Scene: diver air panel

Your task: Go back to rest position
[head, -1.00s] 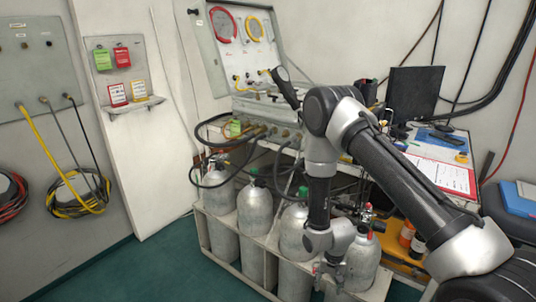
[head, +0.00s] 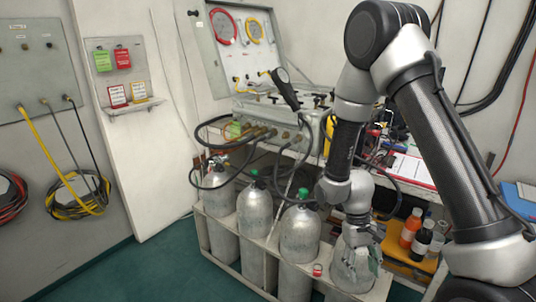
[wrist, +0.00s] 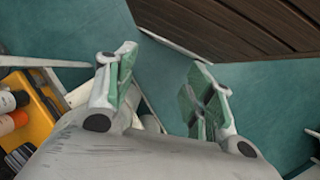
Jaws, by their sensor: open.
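My gripper (wrist: 160,78) shows in the wrist view with its two green-padded fingers spread apart. In the head view, my gripper (head: 370,258) hangs low in front of the rightmost grey cylinder (head: 345,272), pointing down. It hides part of that cylinder and its top. I cannot tell whether they touch. My arm is bent, with its elbow raised high at the upper right.
Several grey cylinders (head: 255,222) stand in a pale rack (head: 222,268). A small red piece (head: 318,270) is at the rack's front. An orange tray (head: 410,258) with bottles is to the right. Hoses run beneath the panel (head: 245,45). Teal floor (head: 130,275) is clear at left.

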